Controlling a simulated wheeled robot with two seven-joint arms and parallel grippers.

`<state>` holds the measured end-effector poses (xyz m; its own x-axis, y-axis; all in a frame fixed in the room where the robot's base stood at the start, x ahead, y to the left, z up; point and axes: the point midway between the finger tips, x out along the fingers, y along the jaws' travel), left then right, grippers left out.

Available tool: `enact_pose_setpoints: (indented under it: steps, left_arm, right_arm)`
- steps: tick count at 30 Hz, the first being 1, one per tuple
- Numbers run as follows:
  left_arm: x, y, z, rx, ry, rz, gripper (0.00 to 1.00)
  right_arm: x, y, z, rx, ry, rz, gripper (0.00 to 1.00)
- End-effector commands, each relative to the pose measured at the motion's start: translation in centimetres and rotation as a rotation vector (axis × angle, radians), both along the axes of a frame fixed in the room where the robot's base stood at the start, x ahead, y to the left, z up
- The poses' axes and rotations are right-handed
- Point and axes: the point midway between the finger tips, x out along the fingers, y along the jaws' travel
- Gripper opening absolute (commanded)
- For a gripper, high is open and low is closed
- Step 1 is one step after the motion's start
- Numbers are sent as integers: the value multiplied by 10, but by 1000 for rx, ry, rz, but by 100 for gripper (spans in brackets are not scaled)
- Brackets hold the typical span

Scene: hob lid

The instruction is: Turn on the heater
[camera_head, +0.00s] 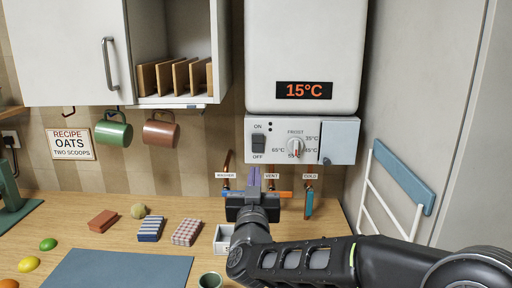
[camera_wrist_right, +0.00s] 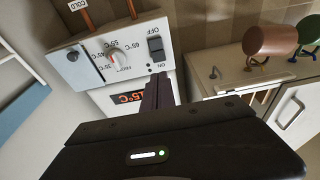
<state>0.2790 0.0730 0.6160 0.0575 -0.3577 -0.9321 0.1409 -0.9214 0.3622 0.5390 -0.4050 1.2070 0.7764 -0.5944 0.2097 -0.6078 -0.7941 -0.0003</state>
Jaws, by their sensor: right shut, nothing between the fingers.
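The heater (camera_head: 305,55) is a white wall unit with a lit orange display (camera_head: 291,91) reading 15°C. The rocker (camera_wrist_right: 156,48) and dial (camera_wrist_right: 118,57) also show in the right wrist view, upside down. I cannot tell which way the rocker is pressed. My right gripper (camera_head: 254,174) is shut and empty, its purple-grey fingers just below the panel, under the switch, apart from it. My left gripper is out of view.
Pipes with WASHER, VENT and COLD labels (camera_head: 310,176) run below the panel. Green (camera_head: 114,131) and brown mugs (camera_head: 161,132) hang left under the cabinet (camera_head: 65,52). Blocks, cloths and fruit lie on the wooden counter (camera_head: 90,212). A white rack (camera_head: 392,205) stands right.

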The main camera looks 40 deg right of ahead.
Motion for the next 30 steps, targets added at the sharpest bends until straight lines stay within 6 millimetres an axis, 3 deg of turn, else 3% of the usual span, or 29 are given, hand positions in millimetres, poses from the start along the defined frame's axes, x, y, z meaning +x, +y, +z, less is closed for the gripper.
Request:
enact_pose_setpoints:
  steps: [14, 30]
  left_arm:
    - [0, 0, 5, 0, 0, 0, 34]
    - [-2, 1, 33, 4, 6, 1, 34]
  right_arm:
    - [13, -9, 4, 1, 2, 2, 0]
    - [91, -68, 26, -1, 4, 1, 0]
